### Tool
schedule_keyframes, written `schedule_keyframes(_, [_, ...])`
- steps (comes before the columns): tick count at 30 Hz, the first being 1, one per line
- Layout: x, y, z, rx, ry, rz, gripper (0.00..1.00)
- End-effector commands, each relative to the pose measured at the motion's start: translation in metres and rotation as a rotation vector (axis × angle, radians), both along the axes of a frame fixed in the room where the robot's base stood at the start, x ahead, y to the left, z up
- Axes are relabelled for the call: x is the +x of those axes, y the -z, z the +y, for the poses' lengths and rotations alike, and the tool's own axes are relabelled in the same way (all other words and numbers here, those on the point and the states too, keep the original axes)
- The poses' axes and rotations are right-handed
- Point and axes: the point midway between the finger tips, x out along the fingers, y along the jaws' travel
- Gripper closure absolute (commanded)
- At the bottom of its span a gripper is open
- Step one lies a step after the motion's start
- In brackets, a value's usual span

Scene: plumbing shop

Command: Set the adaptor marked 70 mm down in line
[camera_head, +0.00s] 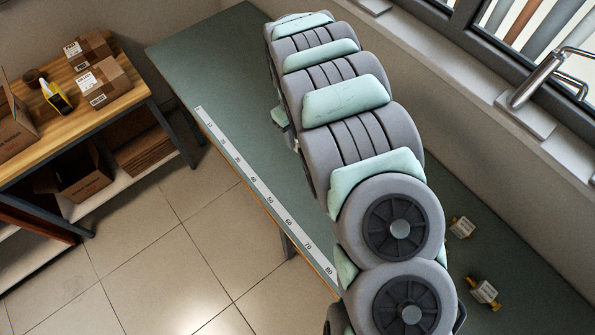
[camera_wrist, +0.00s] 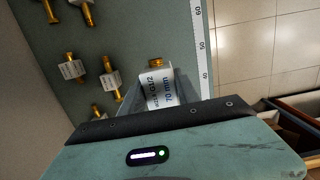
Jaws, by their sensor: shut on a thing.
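In the wrist view my gripper (camera_wrist: 158,88) is shut on an adaptor with a brass end (camera_wrist: 155,63) and a white label (camera_wrist: 157,90) reading 70 mm. The adaptor lies between the two jaws, brass end away from the wrist. It looks larger than the other adaptors, so nearer the camera; its height over the bench I cannot tell. Other adaptors with white labels lie to its left, among them one at the near middle (camera_wrist: 110,80) and one further left (camera_wrist: 72,70). Their marks are too small to read. In the head view my arm hides most of the gripper.
A white numbered scale strip (camera_head: 250,180) runs along the front edge of the green bench (camera_head: 190,55); it also shows right of my gripper in the wrist view (camera_wrist: 200,45). Two adaptors (camera_head: 461,228) (camera_head: 484,292) lie at the right. The bench's far left end is clear.

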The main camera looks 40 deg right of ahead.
Motion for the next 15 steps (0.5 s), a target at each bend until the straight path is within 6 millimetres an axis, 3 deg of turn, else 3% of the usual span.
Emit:
schedule_keyframes(6, [-0.001,0.049,0.0,-0.001,-0.001,0.001,1.0])
schedule_keyframes(15, [-0.002,0.104,0.0,0.002,0.0,0.003,1.0])
